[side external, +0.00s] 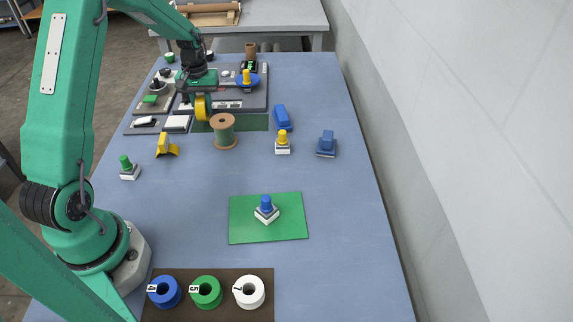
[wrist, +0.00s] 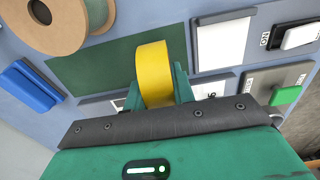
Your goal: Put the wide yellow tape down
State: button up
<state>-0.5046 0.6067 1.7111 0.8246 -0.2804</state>
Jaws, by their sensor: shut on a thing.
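The wide yellow tape (side external: 202,107) is held on edge below my gripper (side external: 198,86), at the far part of the blue bench. In the wrist view the tape (wrist: 153,73) sits between the two green fingers of my gripper (wrist: 157,88), which is shut on it. A dark green mat (wrist: 95,62) lies just left of the tape in the wrist view; in the side view the mat (side external: 258,122) shows partly behind a spool. I cannot tell whether the tape's lower edge touches anything.
The wooden spool (side external: 224,133) stands close to the tape. A panel with switches (side external: 240,101) lies behind. Blue block (side external: 282,117), yellow-knobbed stamp (side external: 283,141) and yellow clip (side external: 165,147) are nearby.

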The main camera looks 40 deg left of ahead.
jog(key=shift+f, duration=0.8)
jog(key=shift+f, duration=0.1)
jog(key=o, duration=1)
notch_tip(320, 180, up, 12)
jog(key=shift+r, duration=0.1)
dwell(0.3)
